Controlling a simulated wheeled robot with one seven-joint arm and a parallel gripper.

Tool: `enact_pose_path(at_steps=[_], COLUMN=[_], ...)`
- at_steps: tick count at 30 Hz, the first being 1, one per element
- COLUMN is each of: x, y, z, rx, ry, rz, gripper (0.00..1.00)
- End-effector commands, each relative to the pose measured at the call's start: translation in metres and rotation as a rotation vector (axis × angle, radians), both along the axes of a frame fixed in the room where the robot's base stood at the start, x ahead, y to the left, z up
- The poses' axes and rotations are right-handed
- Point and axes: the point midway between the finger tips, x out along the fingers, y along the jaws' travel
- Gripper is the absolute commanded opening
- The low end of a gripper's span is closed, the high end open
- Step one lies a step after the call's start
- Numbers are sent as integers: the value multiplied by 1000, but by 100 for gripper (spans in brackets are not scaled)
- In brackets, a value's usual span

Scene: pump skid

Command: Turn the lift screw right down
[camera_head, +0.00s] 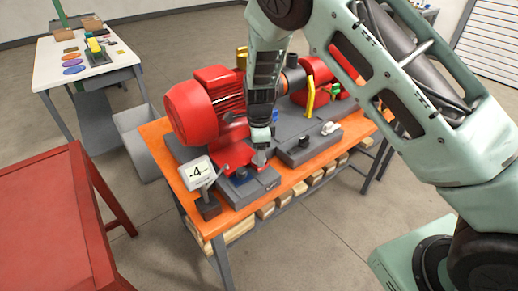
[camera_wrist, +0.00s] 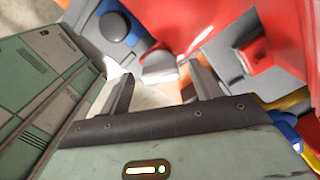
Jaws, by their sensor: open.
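The red motor (camera_head: 205,105) sits on a grey base on the orange bench. My gripper (camera_head: 260,156) points down at the front of the motor, near its red foot. In the wrist view its two fingers (camera_wrist: 160,78) are open and apart. A light grey rounded piece (camera_wrist: 160,66) shows just beyond the fingertips, against the red; it may be the lift screw's head, but I cannot tell for certain. Nothing is seen held.
A display reading -4 (camera_head: 197,172) stands at the bench's front left corner. The orange bench (camera_head: 160,140) carries a grey block (camera_head: 305,145) and yellow guard (camera_head: 309,97) to the right. A red table (camera_head: 45,220) stands at left; open floor lies in front.

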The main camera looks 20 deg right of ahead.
Motion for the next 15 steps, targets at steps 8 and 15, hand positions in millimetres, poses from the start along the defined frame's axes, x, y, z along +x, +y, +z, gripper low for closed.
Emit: enact_pose_path(at_steps=[8, 15], x=[0, 0], y=[0, 0], z=[-2, -2], rx=[0, 0], ry=[-1, 0], rz=[0, 0], gripper=[64, 19])
